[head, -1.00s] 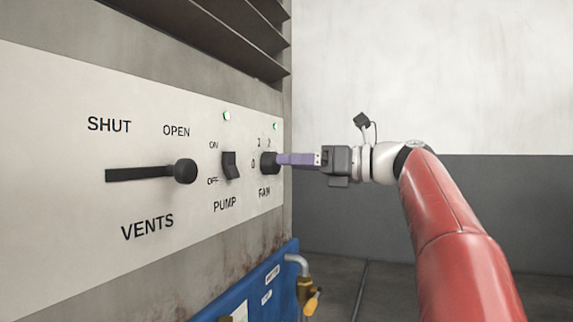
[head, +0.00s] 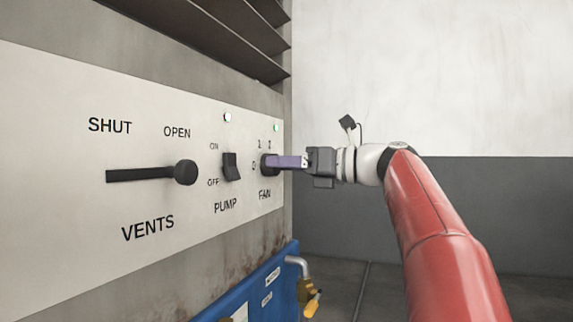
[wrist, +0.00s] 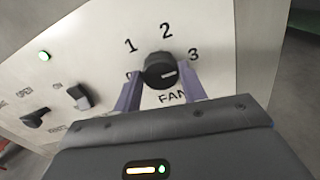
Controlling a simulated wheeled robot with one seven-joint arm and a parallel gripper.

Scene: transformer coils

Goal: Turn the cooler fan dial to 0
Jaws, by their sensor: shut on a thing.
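The fan dial (wrist: 160,70) is a round black knob on the panel, above the word FAN in the wrist view. A white mark on its face points right, toward the 3 side. The figures 0, 1, 2 and 3 stand around it, with 0 at its left, partly hidden by a finger. In the head view the dial (head: 267,164) is at the panel's right end. My gripper (wrist: 162,74) has its purple fingers on either side of the dial and is shut on it. In the head view my gripper (head: 285,162) reaches it from the right.
The pump switch (head: 231,166) and the black vents lever (head: 150,174) are left of the dial on the same panel (head: 60,220). Green lamps sit above. Below are a blue unit (head: 262,285) and a brass valve (head: 306,292). Dark louvres (head: 220,30) jut out above.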

